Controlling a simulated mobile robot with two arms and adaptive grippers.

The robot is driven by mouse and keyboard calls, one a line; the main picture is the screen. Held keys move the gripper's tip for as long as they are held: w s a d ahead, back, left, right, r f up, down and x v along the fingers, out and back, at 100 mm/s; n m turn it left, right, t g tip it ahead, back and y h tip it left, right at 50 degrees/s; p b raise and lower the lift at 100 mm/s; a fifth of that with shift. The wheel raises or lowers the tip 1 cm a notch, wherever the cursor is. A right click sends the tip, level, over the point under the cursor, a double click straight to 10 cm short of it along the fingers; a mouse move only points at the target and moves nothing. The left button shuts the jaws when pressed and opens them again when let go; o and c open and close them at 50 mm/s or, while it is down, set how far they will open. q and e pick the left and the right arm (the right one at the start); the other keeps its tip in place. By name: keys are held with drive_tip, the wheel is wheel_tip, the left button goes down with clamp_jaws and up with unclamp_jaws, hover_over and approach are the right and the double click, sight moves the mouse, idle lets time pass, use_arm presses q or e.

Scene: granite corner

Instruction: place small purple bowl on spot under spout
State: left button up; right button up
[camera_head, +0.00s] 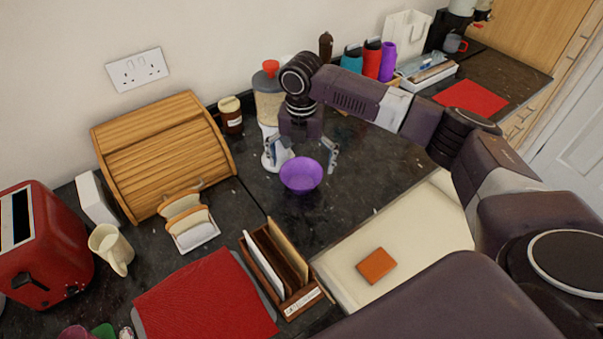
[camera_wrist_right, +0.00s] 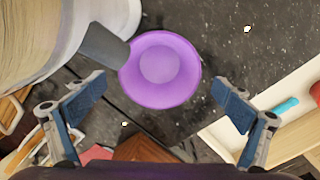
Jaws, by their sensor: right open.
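The small purple bowl (camera_head: 301,175) is upright on the dark granite counter, just in front of the dispenser (camera_head: 268,100) with a red top and white base. In the right wrist view the bowl (camera_wrist_right: 160,68) is empty, and the grey spout (camera_wrist_right: 104,45) reaches over its left rim edge. My right gripper (camera_head: 308,154) is open above the bowl, pointing down. Its two fingers are apart on either side of the bowl and do not appear to grip it. The right arm hides part of the dispenser in the head view. My left gripper is not in view.
A wooden letter rack (camera_head: 283,270) is in front. Several bottles and a white tray are at the back right.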

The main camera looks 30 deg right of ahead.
sight(301, 184)
wheel_tip(301, 184, up, 9)
drive_tip(key=b, duration=0.2)
drive_tip(key=shift+f, duration=0.1)
